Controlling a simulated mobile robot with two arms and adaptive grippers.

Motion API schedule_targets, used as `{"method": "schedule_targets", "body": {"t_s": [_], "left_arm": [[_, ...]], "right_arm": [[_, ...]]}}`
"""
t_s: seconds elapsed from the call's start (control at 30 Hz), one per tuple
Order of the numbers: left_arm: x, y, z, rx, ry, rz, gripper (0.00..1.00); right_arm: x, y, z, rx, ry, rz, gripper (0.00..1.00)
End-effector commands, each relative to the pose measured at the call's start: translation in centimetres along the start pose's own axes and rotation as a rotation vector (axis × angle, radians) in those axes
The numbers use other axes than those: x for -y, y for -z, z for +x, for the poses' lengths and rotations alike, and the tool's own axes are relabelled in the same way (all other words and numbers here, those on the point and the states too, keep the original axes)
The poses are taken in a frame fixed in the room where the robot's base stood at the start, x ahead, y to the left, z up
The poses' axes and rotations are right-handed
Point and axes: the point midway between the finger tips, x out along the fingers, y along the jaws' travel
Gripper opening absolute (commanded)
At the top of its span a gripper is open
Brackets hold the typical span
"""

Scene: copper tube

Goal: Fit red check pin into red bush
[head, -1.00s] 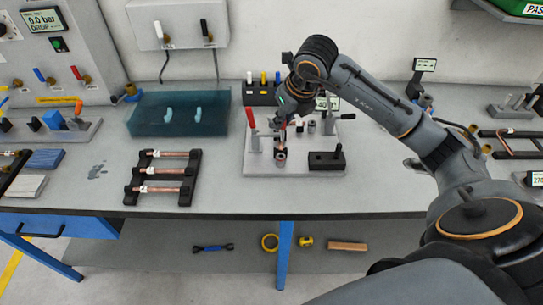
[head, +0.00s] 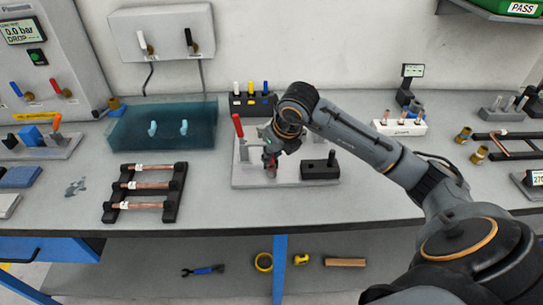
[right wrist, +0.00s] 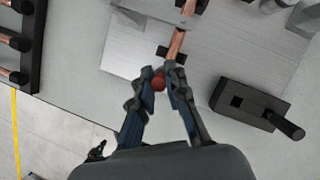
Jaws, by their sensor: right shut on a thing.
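My right gripper (head: 270,166) is over the light grey fixture plate (head: 244,181). In the right wrist view its fingertips (right wrist: 159,80) are closed around a round red piece (right wrist: 159,82), which looks like the head of the red check pin. The pin's shaft is hidden, so I cannot tell whether it is in a bush. I cannot make out the red bush; the gripper covers that part of the plate. A copper tube (right wrist: 175,45) lies in a black holder just beyond the fingertips. My left gripper is not in view.
A red-handled clamp (head: 237,127) stands at the plate's left rear. A black block with a post (head: 320,170) sits at its right. A black rack (head: 173,196) with copper tubes is to the left. A blue tray (head: 160,136) is behind. The bench front is clear.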

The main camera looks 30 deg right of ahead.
Motion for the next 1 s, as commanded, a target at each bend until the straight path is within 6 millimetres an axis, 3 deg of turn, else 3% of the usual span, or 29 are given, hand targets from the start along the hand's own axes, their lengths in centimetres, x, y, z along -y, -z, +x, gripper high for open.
{"method": "schedule_targets", "body": {"t_s": [0.13, 0.17, 0.23, 0.27, 0.7, 1.0], "left_arm": [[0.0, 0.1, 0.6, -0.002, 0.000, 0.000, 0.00], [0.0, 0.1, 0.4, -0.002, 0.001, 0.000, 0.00], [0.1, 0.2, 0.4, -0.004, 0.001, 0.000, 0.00], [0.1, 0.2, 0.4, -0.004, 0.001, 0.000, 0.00], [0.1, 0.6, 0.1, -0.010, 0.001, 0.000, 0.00], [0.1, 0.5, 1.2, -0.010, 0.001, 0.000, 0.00]], "right_arm": [[0.0, 0.2, 0.5, 0.000, 0.001, 0.000, 0.00], [0.0, 0.1, 0.3, 0.000, 0.001, 0.000, 0.20], [0.0, 0.1, 0.3, -0.001, 0.000, 0.000, 0.34], [0.0, 0.1, 0.3, -0.001, 0.000, 0.000, 0.37], [0.0, -0.1, -0.6, 0.002, 0.001, 0.000, 0.37], [0.1, -0.1, -6.9, 0.006, 0.004, -0.001, 0.37]]}}
